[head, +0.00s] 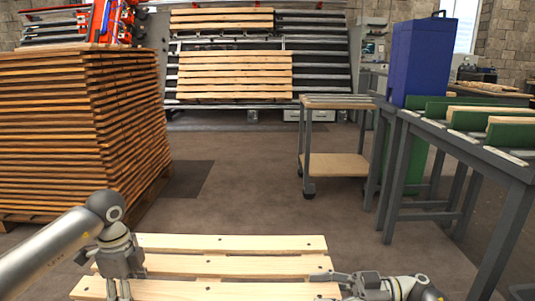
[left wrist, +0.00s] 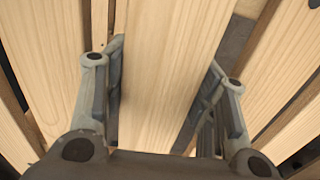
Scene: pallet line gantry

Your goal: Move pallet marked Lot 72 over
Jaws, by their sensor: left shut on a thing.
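A pale wooden slatted pallet (head: 222,265) lies in front of me at the bottom of the head view; its near part is cut off by the frame. No Lot 72 mark is readable. My left gripper (head: 118,285) is at its left end. In the left wrist view the fingers (left wrist: 165,105) stand on both sides of one light plank (left wrist: 172,65) and are shut on it. My right gripper (head: 335,277) is at the pallet's right end, its fingers pointing left at the slat ends. Whether it grips the wood is unclear.
A tall stack of wooden boards (head: 75,130) stands at left. A small cart (head: 335,165) and a grey bench (head: 465,155) with a blue box (head: 422,58) stand at right. More slatted pallets (head: 235,75) rest on a rack behind. The floor (head: 245,180) between is clear.

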